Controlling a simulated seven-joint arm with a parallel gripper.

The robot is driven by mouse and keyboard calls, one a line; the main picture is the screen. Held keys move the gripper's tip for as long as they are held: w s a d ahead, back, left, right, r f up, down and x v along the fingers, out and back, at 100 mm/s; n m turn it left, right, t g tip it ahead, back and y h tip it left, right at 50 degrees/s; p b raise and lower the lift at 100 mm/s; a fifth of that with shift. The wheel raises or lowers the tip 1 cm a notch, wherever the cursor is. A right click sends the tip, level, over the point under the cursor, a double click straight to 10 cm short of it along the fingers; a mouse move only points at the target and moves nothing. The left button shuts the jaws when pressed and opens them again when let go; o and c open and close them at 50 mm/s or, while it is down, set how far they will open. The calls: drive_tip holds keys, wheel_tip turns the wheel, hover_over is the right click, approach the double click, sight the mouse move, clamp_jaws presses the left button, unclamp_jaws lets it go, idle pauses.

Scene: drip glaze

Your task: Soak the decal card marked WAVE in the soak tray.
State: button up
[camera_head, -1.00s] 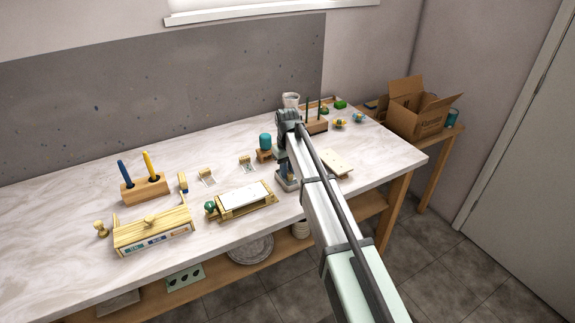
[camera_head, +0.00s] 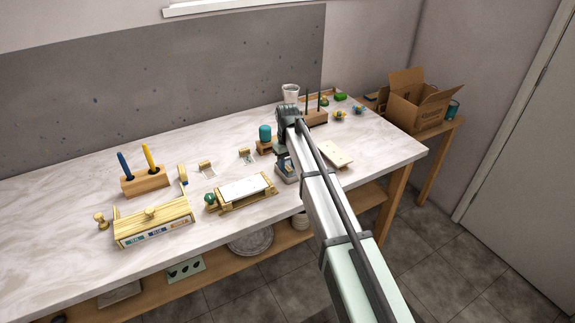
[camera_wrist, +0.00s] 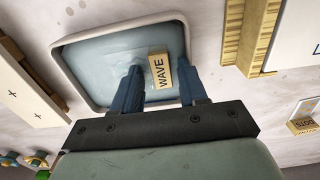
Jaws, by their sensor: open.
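The WAVE card's wooden tab (camera_wrist: 159,72) is inside the soak tray (camera_wrist: 70,75) in the wrist view, its lettering facing the camera. The tray has a pale rim and a blue-grey inside. My gripper (camera_wrist: 160,88) is open, with one blue finger on each side of the tab and a visible gap to each. Whether the card's sheet lies under water cannot be told. In the head view my arm and gripper (camera_head: 286,160) hide most of the tray and the card.
A DOTS card (camera_wrist: 302,127) lies right of the tray in the wrist view. A wooden frame with a white slab (camera_head: 243,189), a wooden box (camera_head: 153,225) and a block holding two tools (camera_head: 146,181) stand to the left. A cream board (camera_head: 337,154) lies right of my arm.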

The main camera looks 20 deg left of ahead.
drive_tip(key=shift+s+a+r, duration=0.1)
drive_tip(key=shift+a+r, duration=0.05)
